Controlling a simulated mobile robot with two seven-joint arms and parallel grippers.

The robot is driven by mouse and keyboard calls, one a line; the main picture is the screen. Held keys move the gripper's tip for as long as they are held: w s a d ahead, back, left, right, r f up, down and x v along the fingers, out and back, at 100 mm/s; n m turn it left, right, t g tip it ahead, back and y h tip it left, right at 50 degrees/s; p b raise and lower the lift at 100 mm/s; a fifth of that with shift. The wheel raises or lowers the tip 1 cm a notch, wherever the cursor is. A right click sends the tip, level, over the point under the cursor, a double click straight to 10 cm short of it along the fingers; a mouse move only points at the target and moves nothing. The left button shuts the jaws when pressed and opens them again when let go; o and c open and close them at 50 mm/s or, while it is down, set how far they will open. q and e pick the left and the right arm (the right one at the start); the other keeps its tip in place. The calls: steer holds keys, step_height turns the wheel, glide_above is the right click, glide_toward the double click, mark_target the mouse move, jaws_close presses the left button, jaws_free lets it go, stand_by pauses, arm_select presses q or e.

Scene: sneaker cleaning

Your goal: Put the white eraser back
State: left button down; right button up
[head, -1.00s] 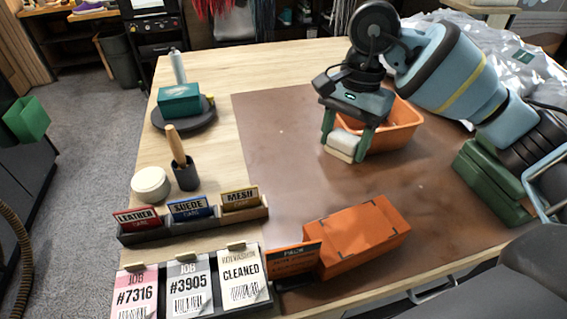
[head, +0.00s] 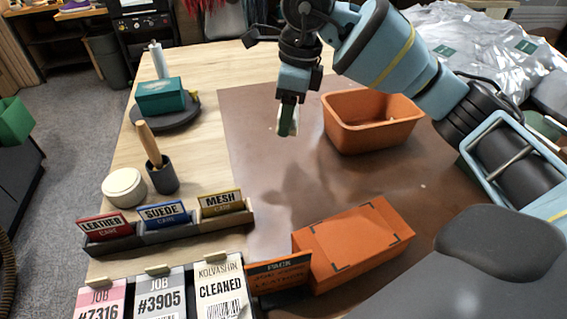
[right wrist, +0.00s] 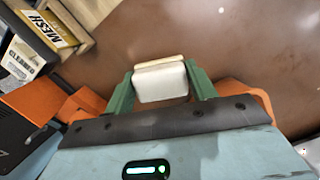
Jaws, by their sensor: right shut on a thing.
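The white eraser (right wrist: 160,82) has a tan layer along one side. My right gripper (right wrist: 160,88) is shut on it, with a green finger at each end of it in the right wrist view. In the head view my right gripper (head: 288,122) is above the brown mat (head: 250,180), left of the orange bin (head: 372,140), and mostly hides the eraser. My left gripper does not show.
An orange box (head: 353,245) lies at the front of the mat. A card rack (head: 165,232), a white round tin (head: 124,187), a dark cup with a wooden handle (head: 162,178) and a teal box (head: 160,95) on a dark round stand are at the left. The mat's middle is clear.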

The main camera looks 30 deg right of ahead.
mark_target(284, 164)
steer(key=shift+f, duration=5)
steer(key=shift+f, duration=0.15)
steer(key=o, duration=0.9)
steer(key=r, duration=0.4)
steer(key=d+r, duration=0.1)
steer(key=r, duration=0.3)
steer(key=s+r, duration=0.1)
steer(key=r, duration=0.3)
steer(key=shift+d+r, duration=0.1)
steer(key=shift+d, duration=0.1)
